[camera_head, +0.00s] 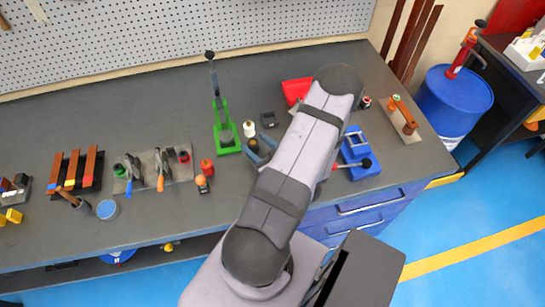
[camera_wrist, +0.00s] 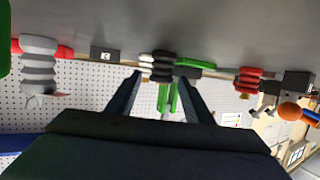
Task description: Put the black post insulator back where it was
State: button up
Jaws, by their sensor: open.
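The black post insulator (camera_wrist: 163,66) is ribbed and stands upright on the grey bench; the wrist view shows the bench upside down. My gripper (camera_wrist: 160,80) is open, with one finger on each side of the insulator in the picture. The fingertips appear close to it, but I cannot tell whether it is between them in depth. In the head view my gripper (camera_head: 262,154) is low over the bench, partly behind my arm. A white insulator (camera_head: 249,128) stands just behind the black one; it also shows in the wrist view (camera_wrist: 146,62).
A green lever tool (camera_head: 226,135) stands to the left, and a red insulator (camera_head: 206,167) nearer the front. A small black box (camera_head: 268,119) lies behind. A red bin (camera_head: 295,90) and a blue device (camera_head: 358,153) are to the right. A grey ribbed insulator (camera_wrist: 38,70) shows in the wrist view.

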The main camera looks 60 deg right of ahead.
jog(key=b+v, duration=0.2)
jog(key=v, duration=0.6)
jog(key=shift+s, duration=0.15)
jog(key=shift+s+r+b, duration=0.1)
jog(key=shift+s+b, duration=0.15)
jog(key=shift+b, duration=0.3)
jog(key=shift+s+a+r+b, duration=0.35)
jog(key=shift+s+b, duration=0.2)
jog(key=shift+b, duration=0.1)
